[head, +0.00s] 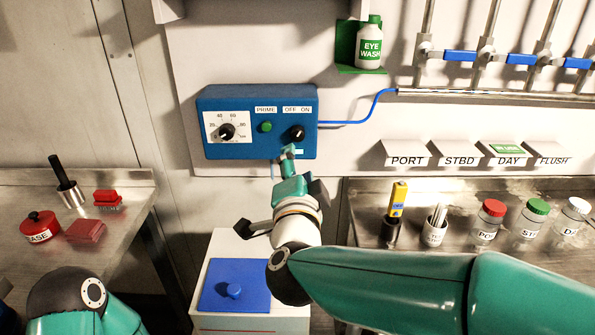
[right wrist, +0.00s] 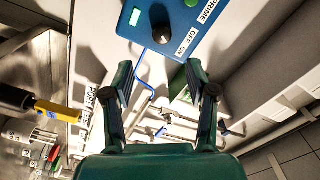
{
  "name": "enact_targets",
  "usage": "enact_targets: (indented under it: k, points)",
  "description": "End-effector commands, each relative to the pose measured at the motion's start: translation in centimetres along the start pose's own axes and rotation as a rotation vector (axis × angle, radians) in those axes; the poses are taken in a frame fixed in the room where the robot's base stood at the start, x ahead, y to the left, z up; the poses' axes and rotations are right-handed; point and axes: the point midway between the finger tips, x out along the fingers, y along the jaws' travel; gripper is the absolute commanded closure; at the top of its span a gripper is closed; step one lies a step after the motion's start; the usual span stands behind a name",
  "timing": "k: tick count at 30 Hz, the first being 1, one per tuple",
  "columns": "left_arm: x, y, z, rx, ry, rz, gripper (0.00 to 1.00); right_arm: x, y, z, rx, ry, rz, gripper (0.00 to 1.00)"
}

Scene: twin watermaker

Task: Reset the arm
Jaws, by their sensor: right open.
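My right arm reaches up to the blue control box (head: 259,149) on the wall. My right gripper (head: 289,152) appears just below the black OFF/ON knob (head: 297,133) in the head view. In the right wrist view the right gripper (right wrist: 160,78) has its two fingers spread with nothing between them. The OFF/ON knob (right wrist: 162,35) lies beyond the fingertips there, apart from them. The box also carries a green PRIME button (head: 265,126) and a dial knob (head: 227,132). A link of my left arm shows at the lower left; its gripper is out of view.
An eye wash bottle (head: 369,45) sits on a green bracket above right. Pipes with blue valve handles (head: 460,56) run along the wall. The right bench holds capped jars (head: 488,220) and a yellow meter (head: 397,200). A blue-lidded white bin (head: 250,323) stands below.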

Motion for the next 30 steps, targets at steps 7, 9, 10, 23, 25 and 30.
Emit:
enact_targets:
  k: [7,9,10,23,25,30]
  points:
    - [0.0,0.0,0.0,0.0,0.0,0.0,1.0,-1.2,0.1,0.0,0.0,0.001,0.001,0.43]
    - [0.0,0.0,0.0,0.0,0.0,0.0,1.0,-1.2,0.1,0.0,0.0,0.001,0.001,0.43]
    - [0.0,0.0,0.0,0.0,0.0,0.0,1.0,-1.1,0.1,0.0,0.0,0.001,0.001,0.43]
    - [-3.9,1.4,0.0,0.0,0.0,0.0,1.0,-1.1,-3.6,-2.1,0.0,0.001,0.0,0.43]
    - [-4.9,1.8,0.0,0.0,0.0,0.0,1.0,-1.1,-4.5,-2.6,0.0,0.001,0.001,0.43]
    - [-7.0,2.5,0.0,0.0,0.0,0.0,1.0,-1.1,-6.5,-3.7,0.0,0.0,0.001,0.43]
